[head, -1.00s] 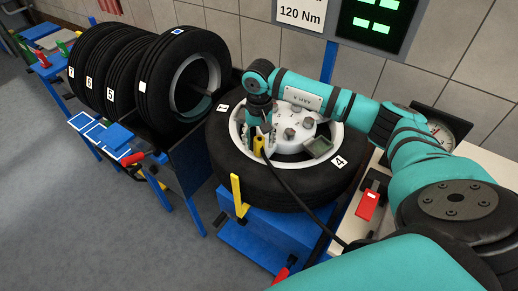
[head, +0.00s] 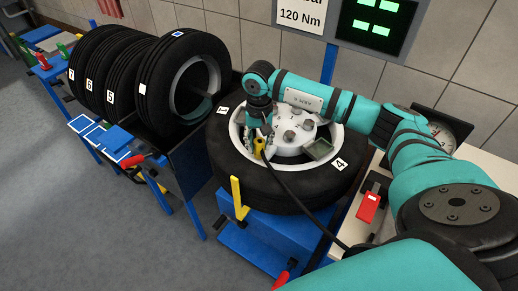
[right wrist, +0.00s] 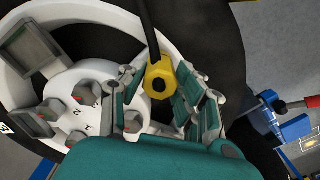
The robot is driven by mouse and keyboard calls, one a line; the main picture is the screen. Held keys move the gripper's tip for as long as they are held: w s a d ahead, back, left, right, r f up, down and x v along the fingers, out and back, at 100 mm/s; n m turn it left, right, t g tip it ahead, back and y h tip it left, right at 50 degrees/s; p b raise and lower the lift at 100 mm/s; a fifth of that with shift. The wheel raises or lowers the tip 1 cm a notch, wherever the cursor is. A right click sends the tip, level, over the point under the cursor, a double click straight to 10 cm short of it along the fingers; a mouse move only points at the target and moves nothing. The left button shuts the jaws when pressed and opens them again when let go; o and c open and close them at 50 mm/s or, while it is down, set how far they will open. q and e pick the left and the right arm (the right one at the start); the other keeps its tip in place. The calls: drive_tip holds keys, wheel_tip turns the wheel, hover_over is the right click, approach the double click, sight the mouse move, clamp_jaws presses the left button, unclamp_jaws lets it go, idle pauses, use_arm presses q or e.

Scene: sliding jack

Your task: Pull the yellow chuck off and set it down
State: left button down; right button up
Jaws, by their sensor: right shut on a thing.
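The yellow chuck (head: 259,146) is at the near left part of the white wheel rim (head: 238,133), with a black hose running from it. In the right wrist view the chuck (right wrist: 161,82) shows as a yellow hexagonal head with a dark centre, between my finger pads. My right gripper (head: 259,138) is shut on the chuck from above. I cannot tell whether the chuck is still seated on a valve; its underside is hidden. My left gripper is not in view.
The wheel's black tyre (head: 290,189) lies flat on a blue stand with a yellow upright (head: 237,198). Upright tyres (head: 150,95) stand to the left. A red-handled item (head: 368,207) lies on the pale bench at right.

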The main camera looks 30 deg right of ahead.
sight(259, 141)
clamp_jaws()
drive_tip(key=shift+r, duration=0.65)
idle(0.4)
drive_tip(key=shift+r+p, duration=0.7)
drive_tip(key=shift+r, duration=0.75)
